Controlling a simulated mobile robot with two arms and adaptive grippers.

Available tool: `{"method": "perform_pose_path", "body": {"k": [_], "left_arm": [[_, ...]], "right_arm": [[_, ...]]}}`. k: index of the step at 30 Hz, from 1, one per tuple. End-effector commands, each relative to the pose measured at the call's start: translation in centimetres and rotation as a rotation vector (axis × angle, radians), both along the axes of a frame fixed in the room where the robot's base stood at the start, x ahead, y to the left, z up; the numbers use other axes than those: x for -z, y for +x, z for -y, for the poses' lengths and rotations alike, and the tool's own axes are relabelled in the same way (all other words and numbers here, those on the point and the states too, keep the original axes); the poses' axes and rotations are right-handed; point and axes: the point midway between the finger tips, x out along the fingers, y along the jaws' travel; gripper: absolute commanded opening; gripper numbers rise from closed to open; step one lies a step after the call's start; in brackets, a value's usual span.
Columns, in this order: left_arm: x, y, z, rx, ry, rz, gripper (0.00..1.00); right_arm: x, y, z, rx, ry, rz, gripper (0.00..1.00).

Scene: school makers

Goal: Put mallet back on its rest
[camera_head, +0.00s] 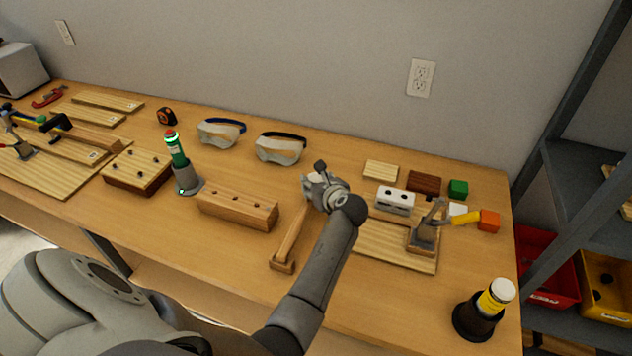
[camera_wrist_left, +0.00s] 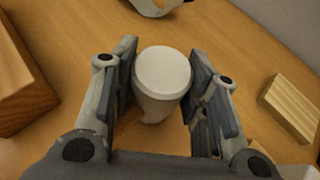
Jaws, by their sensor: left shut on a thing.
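My left gripper (camera_head: 322,186) is over the middle of the bench. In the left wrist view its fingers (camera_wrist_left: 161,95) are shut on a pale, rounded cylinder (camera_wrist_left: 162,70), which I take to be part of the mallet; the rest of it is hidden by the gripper. A wooden bar with a wider block at its near end (camera_head: 285,250) runs from under the gripper toward the front edge. I cannot tell whether this bar is the mallet's handle or its rest. My right gripper is not in view.
A drilled wooden block (camera_head: 238,208) lies left of the gripper, with goggles (camera_head: 281,149) behind. A board with a clamp (camera_head: 424,238) is at the right, near small blocks (camera_head: 458,189). A bottle in a black holder (camera_head: 480,319) stands front right.

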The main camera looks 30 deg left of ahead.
Motion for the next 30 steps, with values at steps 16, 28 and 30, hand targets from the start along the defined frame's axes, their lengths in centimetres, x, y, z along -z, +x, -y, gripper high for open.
{"method": "perform_pose_path", "body": {"k": [16,28,30], "left_arm": [[0.2,0.0,0.0,0.0,0.001,0.001,0.67],[-2.3,0.1,0.0,0.0,0.0,0.005,0.67],[-3.8,0.1,0.0,0.0,0.002,0.005,0.67]], "right_arm": [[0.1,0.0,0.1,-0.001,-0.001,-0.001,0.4],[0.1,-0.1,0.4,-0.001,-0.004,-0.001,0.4],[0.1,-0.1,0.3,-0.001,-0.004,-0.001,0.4]]}}
